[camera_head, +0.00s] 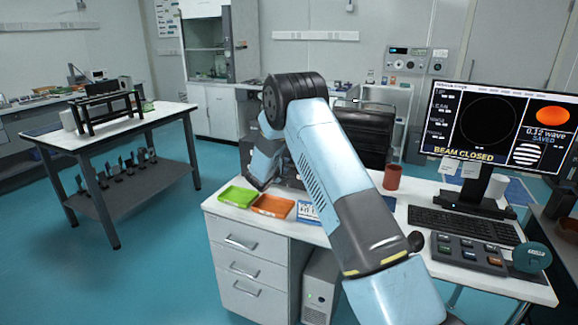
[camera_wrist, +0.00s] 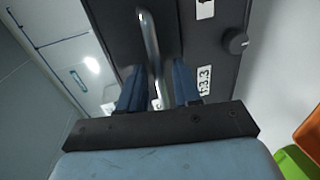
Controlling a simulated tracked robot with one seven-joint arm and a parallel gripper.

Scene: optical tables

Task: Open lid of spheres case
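In the wrist view a dark case (camera_wrist: 212,55) with white number labels and a round knob (camera_wrist: 236,41) fills the upper middle. A metal bar handle (camera_wrist: 149,42) stands out from it. My gripper (camera_wrist: 158,80) has its two blue fingers apart, one on each side of the handle's lower end. A gap shows between the fingers and the bar, so it looks open. The lid seam and any spheres are not visible. In the head view my arm hides my gripper and most of what is near it; a dark slatted object (camera_head: 366,136) shows behind the arm, and I cannot tell whether it is the case.
A green tray (camera_head: 238,196) and an orange tray (camera_head: 272,206) lie on the white desk's left end. A red cup (camera_head: 392,177), keyboard (camera_head: 465,224), control box (camera_head: 467,252) and monitor (camera_head: 500,122) are on the right. Open floor lies between the desk and the left table (camera_head: 115,129).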

